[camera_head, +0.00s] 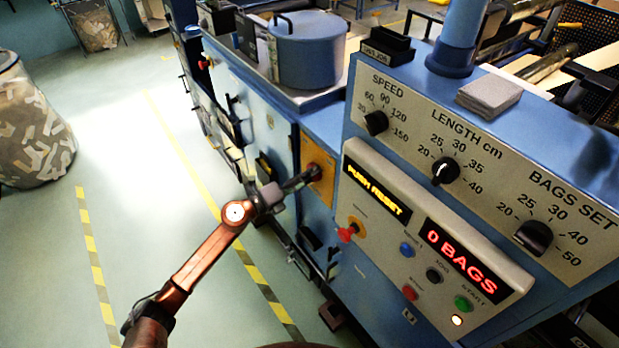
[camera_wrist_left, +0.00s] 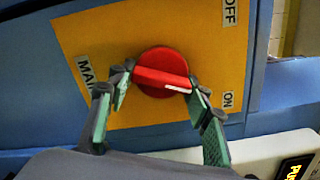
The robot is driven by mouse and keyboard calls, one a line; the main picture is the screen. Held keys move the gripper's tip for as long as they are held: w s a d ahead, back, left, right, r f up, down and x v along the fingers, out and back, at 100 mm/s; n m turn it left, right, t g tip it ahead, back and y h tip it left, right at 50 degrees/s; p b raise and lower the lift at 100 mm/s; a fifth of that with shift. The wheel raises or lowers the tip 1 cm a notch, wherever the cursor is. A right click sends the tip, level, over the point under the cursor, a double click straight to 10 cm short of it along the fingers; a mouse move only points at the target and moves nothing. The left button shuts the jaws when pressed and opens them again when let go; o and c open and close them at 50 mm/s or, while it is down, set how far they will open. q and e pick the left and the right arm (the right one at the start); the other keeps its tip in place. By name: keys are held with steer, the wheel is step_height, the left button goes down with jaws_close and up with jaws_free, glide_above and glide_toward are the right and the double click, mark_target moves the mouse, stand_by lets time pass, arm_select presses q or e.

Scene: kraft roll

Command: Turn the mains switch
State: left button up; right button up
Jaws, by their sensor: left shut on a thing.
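The mains switch (camera_wrist_left: 163,62) is a red round knob with a raised bar across it, on a yellow plate (camera_wrist_left: 100,40) marked MAINS, OFF and ON. The white line on the bar points right, toward the ON label (camera_wrist_left: 228,100); OFF is at the upper right. My left gripper (camera_wrist_left: 162,82) is shut on the bar, one finger at each end. My right gripper is in neither view.
The blue machine's sloping panel (camera_head: 470,150) has SPEED, LENGTH and BAGS SET knobs. Lit displays read PUSH RESET (camera_head: 376,190) and 0 BAGS (camera_head: 460,262). A red knob (camera_head: 347,234) sticks out below the plate. The floor at left is clear, with a bin (camera_head: 30,130) farther left.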

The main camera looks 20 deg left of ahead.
arm_select(q)
steer(key=shift+f+m+b, duration=0.15)
steer(key=shift+m+b, duration=0.3)
steer(key=shift+m, duration=0.5)
steer(key=shift+f+m+b, duration=0.1)
steer(key=shift+m+b, duration=0.3)
steer(key=shift+m, duration=0.55)
steer(key=o, duration=1.2)
steer(key=shift+r, duration=0.1)
steer(key=shift+c, duration=0.2)
steer(key=shift+a, duration=0.1)
steer(key=shift+s+a, duration=0.1)
steer(key=v, duration=1.1)
steer(key=shift+s+a, duration=0.2)
steer(key=shift+a, duration=0.05)
